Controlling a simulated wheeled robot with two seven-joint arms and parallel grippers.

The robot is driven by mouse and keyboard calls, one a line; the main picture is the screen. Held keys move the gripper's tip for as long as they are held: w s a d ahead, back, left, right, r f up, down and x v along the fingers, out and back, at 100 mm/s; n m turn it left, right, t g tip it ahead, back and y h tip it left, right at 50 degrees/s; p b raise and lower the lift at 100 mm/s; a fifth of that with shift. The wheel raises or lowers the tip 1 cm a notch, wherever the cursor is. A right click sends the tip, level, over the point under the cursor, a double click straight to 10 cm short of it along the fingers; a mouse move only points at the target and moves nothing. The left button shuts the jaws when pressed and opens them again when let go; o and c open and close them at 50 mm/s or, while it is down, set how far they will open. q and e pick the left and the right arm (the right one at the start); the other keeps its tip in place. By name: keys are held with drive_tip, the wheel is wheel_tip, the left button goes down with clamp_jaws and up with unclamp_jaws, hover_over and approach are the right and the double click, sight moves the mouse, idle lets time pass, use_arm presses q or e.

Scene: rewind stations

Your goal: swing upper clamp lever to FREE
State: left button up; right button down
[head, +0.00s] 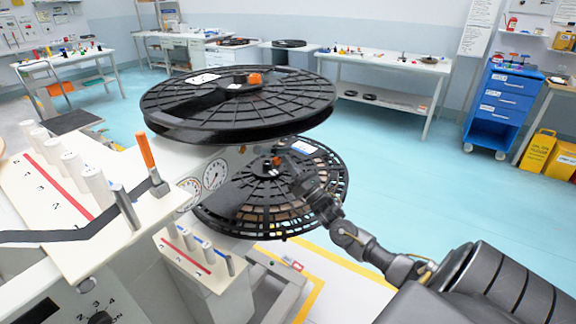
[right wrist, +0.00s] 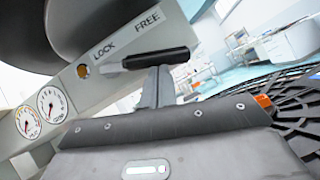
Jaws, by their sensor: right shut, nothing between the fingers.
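The clamp lever (right wrist: 157,60) has a black handle and shows in the right wrist view. It points right from a brass pivot (right wrist: 83,70) on the pale panel, below the printed words LOCK and FREE (right wrist: 147,19). My right gripper (head: 292,168) is shut and empty, beside the reels in the head view. In the right wrist view its fingers (right wrist: 157,84) reach up to the handle; whether they touch it I cannot tell. In the head view I cannot make out the lever clearly. My left gripper is not in view.
A large black upper reel (head: 180,108) overhangs the panel, with a lower reel (head: 230,200) beneath, close to my right gripper. Two gauges (head: 215,174) sit on the panel. An orange-handled lever (head: 147,150) stands at the left. Open blue floor (head: 430,190) lies to the right.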

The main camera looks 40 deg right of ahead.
drive_tip(key=v, duration=1)
drive_tip(key=shift+s, duration=0.35)
drive_tip(key=shift+f, duration=0.1)
